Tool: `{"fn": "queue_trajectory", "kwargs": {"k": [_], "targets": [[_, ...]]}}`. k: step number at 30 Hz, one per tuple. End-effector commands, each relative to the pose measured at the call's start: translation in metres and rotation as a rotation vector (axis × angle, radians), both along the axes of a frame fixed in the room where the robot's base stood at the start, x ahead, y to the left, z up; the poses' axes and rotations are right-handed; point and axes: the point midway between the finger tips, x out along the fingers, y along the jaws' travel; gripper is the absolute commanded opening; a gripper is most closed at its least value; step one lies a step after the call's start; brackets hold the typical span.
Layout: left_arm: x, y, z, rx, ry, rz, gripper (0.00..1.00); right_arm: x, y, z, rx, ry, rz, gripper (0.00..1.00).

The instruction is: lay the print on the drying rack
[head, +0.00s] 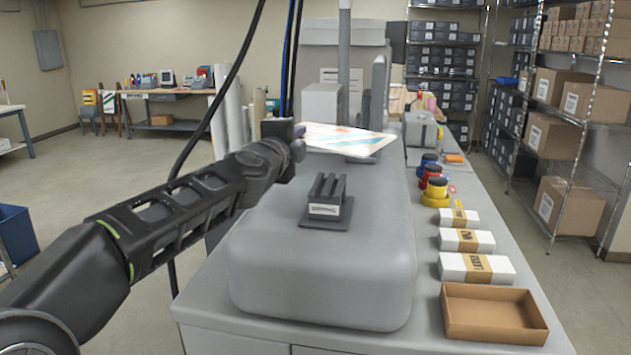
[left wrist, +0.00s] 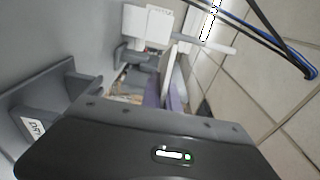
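The print (head: 347,139) is a white sheet with coloured stripes. It is held out roughly flat above the far part of the grey bench unit. My left gripper (head: 299,140) is at its left edge. In the left wrist view the purple fingers (left wrist: 165,97) are closed on the print, seen nearly edge-on (left wrist: 179,78). The drying rack (head: 326,190) is a small dark grey slotted stand with a white label. It stands empty on the grey unit, nearer than the print; part of it shows in the left wrist view (left wrist: 45,95). My right gripper is not in view.
An open brown box (head: 492,313), labelled white boxes (head: 474,268) and coloured rolls (head: 436,188) line the bench's right side. A grey post (head: 378,95) stands behind the print. The grey top (head: 300,265) around the rack is clear.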

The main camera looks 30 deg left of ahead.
Motion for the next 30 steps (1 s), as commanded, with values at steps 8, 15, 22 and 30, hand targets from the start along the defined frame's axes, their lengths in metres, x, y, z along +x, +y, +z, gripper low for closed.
{"fn": "queue_trajectory", "kwargs": {"k": [8,15,22,30], "targets": [[0.000,-0.001,-0.046,0.000,-0.002,-0.003,0.00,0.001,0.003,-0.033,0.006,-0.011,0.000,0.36],[0.000,-0.001,-0.056,0.000,-0.003,-0.001,0.00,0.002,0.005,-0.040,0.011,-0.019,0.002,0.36],[0.000,-0.001,-0.056,-0.001,-0.002,-0.002,0.00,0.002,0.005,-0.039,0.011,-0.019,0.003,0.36],[0.000,-0.001,-0.088,0.001,-0.002,-0.003,0.00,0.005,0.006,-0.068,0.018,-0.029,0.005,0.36]]}}
